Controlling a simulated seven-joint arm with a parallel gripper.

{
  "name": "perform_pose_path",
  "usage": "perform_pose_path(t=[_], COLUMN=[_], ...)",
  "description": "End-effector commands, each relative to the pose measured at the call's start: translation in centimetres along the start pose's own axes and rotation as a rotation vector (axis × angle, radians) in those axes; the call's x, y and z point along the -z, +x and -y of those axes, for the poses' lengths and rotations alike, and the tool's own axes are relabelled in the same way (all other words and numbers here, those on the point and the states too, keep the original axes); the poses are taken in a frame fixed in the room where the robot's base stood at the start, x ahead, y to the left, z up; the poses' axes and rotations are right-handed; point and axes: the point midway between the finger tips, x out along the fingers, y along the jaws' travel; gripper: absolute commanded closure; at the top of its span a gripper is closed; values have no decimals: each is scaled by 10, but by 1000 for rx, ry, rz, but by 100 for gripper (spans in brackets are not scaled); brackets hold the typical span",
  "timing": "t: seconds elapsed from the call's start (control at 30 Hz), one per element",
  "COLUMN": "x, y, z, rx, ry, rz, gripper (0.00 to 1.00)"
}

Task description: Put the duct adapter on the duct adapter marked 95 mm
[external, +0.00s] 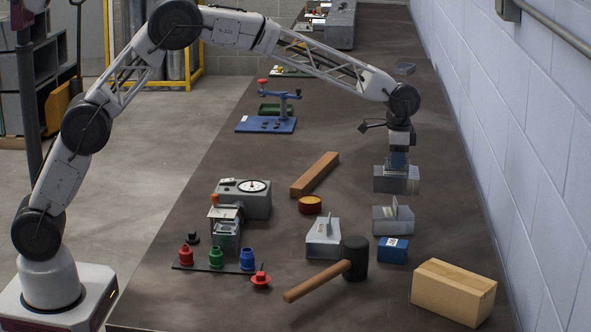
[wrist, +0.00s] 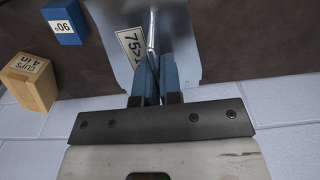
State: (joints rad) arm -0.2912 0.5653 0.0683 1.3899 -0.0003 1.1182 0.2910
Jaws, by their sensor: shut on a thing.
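My gripper (external: 398,162) is shut on a grey sheet-metal duct adapter (external: 396,181) and holds it above the table. In the wrist view the blue fingers (wrist: 152,80) pinch an upright fin of this adapter (wrist: 192,40). Its white label begins "75>1"; the rest is hidden by a finger. A second grey adapter with a raised fin (external: 392,220) sits on the table just below the held one in the external view. A third grey adapter (external: 323,239) sits further left, near the mallet. I cannot read a 95 mm mark on either.
A mallet (external: 354,260), a wooden bar (external: 315,173) and a gauge machine (external: 245,198) stand left. The wall (external: 490,130) runs along the right.

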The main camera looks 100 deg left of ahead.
Motion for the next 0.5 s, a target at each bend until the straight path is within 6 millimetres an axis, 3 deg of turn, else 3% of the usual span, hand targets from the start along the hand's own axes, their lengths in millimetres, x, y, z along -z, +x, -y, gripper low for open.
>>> perform_pose_path(t=[0.3, 0.5], x=[0, 0], y=[0, 16], z=[0, 0], rx=[0, 0], ry=[0, 0], rz=[0, 1], gripper=[100, 100])
